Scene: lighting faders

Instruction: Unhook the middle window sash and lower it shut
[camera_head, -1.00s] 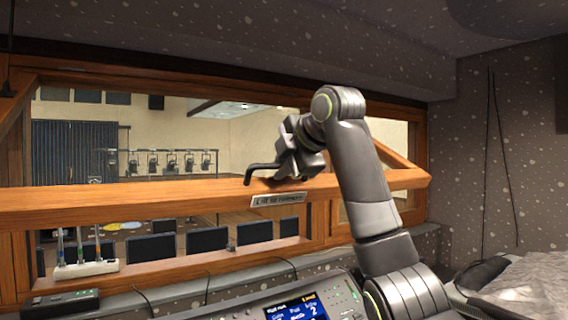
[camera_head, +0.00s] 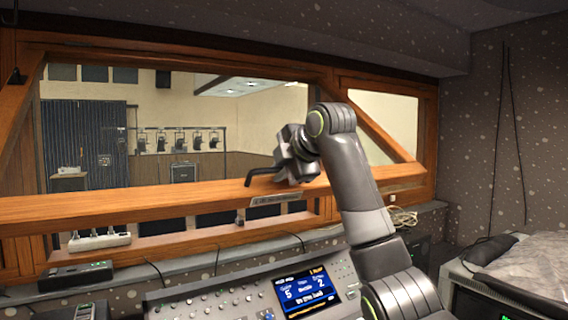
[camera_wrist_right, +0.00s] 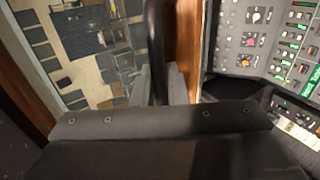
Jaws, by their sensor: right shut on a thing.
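The middle window sash is a wooden frame tilted out from the window wall, with its bottom rail (camera_head: 130,206) low across the opening and a narrow gap beneath it. A black bent handle (camera_head: 262,171) stands on the rail, above a small label plate (camera_head: 277,199). My right gripper (camera_head: 284,170) is shut on the handle; in the right wrist view the dark handle (camera_wrist_right: 155,40) runs between the fingers (camera_wrist_right: 161,84). A dark hook (camera_head: 16,76) hangs at the upper left, above the sash's side piece; I cannot tell whether they touch. My left gripper is out of view.
A lighting console (camera_head: 235,295) with a lit screen (camera_head: 307,290) stands below the sill. A white power strip (camera_head: 98,240) and a black box (camera_head: 76,274) lie at the left. A covered surface (camera_head: 525,268) is at the right.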

